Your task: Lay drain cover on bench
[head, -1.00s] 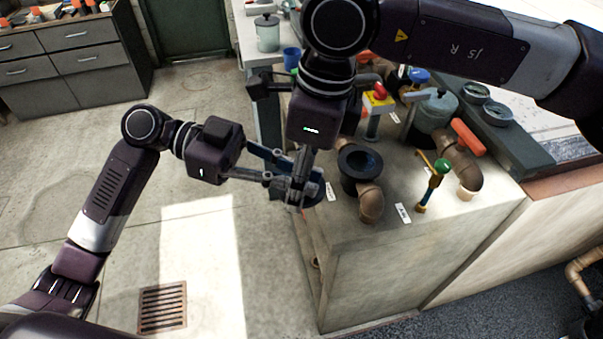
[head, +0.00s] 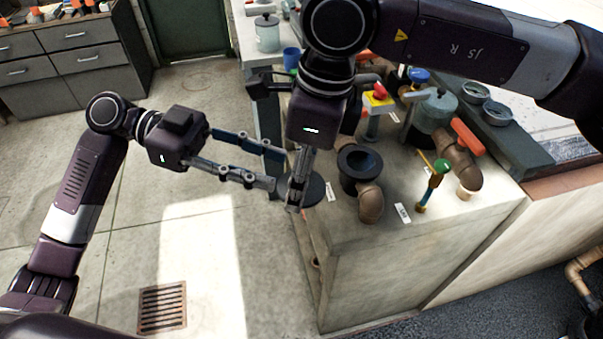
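A dark round disc (head: 315,190), which looks like the drain cover, is at the left edge of the concrete bench (head: 365,265), beside a small white label. It appears to lie flat there; my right gripper hides part of it. My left gripper (head: 279,168) is open and empty, with its two fingers spread apart, just left of the disc. My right gripper (head: 295,203) points down in front of the disc. Its fingers show edge-on, so their opening and any contact with the disc are unclear.
A black funnel-like fitting on a brown pipe (head: 370,203), a green-topped valve (head: 441,166), a red-handled pipe (head: 467,137) and a grey pot (head: 438,110) crowd the bench. A rusty floor grate (head: 162,307) lies lower left.

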